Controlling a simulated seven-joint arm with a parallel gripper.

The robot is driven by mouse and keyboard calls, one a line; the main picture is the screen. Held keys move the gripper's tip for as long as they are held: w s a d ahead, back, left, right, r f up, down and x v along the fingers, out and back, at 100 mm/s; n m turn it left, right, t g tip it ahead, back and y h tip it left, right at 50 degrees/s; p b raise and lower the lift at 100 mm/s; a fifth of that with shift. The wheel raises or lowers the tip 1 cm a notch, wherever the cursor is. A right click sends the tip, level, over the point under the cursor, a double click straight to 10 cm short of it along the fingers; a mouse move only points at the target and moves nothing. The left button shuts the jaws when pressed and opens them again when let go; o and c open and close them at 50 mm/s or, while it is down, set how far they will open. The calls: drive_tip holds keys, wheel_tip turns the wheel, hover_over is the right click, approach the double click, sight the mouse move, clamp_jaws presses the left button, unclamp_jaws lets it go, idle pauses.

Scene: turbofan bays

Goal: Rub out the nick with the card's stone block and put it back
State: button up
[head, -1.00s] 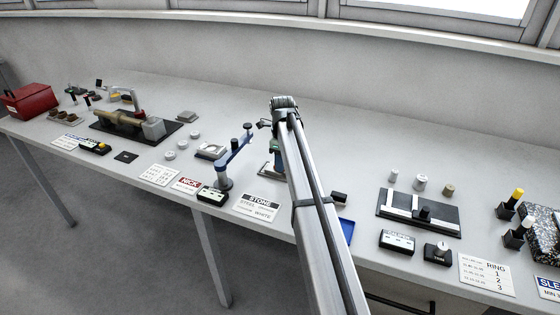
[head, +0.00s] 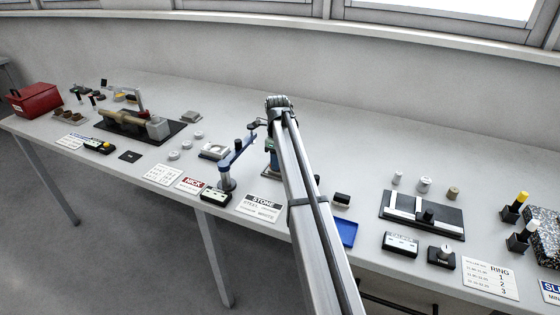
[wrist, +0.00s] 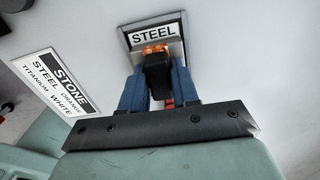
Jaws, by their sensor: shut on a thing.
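My gripper (wrist: 160,84) is shut on the stone block (wrist: 157,74), a small black block with an orange end, between its blue fingers. In the wrist view the orange end is over or against a grey-edged plate labelled STEEL (wrist: 154,35); I cannot tell whether they touch. No nick can be made out. The STONE card (wrist: 62,82) reads steel orange, titanium white; it also lies on the bench in the head view (head: 262,206). In the head view my arm hides most of the gripper and the plate.
A blue tray (head: 346,233) and another black block (head: 341,201) are right of my arm. A blue jointed stand (head: 236,160) rises close on the left, near the NICK card (head: 191,185). A black fixture board (head: 424,214) lies further right. The back of the bench is clear.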

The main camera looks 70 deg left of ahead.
drive_tip(key=shift+s+a, duration=0.55)
drive_tip(key=shift+d, duration=0.1)
drive_tip(key=shift+w+d, duration=0.75)
drive_tip(key=shift+w, duration=0.1)
drive_tip(key=shift+w+d, duration=0.7)
drive_tip(key=shift+a, duration=0.1)
drive_tip(key=shift+s+a, duration=0.7)
drive_tip(key=shift+s, duration=0.05)
drive_tip(key=shift+s+a, duration=0.1)
drive_tip(key=shift+s, duration=0.05)
